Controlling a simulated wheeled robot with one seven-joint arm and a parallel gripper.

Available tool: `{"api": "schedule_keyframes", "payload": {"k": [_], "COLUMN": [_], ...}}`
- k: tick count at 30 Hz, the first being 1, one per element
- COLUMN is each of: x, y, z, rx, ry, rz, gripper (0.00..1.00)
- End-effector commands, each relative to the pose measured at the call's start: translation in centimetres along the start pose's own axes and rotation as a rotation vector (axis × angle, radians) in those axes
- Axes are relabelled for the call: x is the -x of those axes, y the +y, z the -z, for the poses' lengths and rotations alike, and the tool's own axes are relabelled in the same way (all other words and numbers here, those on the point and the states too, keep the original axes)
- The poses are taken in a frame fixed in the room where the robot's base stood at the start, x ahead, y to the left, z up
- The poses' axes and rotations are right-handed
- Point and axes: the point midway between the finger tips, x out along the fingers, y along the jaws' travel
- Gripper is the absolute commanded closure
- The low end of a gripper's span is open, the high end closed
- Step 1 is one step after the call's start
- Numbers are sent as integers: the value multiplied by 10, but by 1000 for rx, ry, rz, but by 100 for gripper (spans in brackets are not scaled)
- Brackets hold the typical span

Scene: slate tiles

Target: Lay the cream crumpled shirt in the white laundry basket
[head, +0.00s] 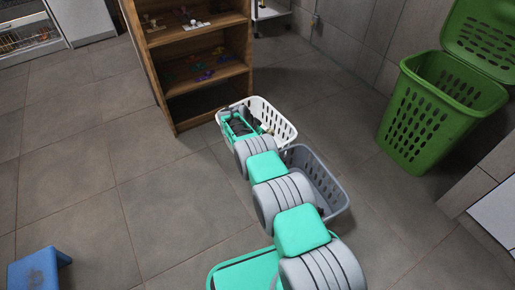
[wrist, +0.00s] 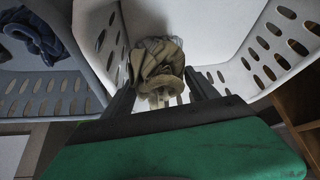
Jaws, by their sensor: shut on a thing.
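The cream crumpled shirt (wrist: 158,58) shows in the wrist view as a small folded bundle between my dark fingers. My gripper (wrist: 160,88) is shut on it. The white laundry basket (wrist: 225,30) surrounds the shirt in this view, with its slotted walls on both sides. In the head view the white laundry basket (head: 281,124) stands on the floor, and my gripper (head: 240,125) is over its opening. My arm hides much of the inside there. I cannot tell whether the shirt touches the basket floor.
A grey basket (head: 327,184) stands close in front of the white one; dark blue cloth (wrist: 35,35) lies in it. A wooden shelf (head: 203,55) is right behind. A green hamper (head: 430,110) stands right, a blue stool (head: 35,269) front left. The left floor is clear.

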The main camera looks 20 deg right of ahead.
Motion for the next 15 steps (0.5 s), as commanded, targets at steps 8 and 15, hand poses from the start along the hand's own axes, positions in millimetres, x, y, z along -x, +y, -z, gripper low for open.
{"api": "schedule_keyframes", "payload": {"k": [8,15], "x": [-44,-57], "y": [0,-1], "z": [-25,-32], "rx": [2,1], "ry": [0,1], "rz": [1,4], "gripper": [81,81]}}
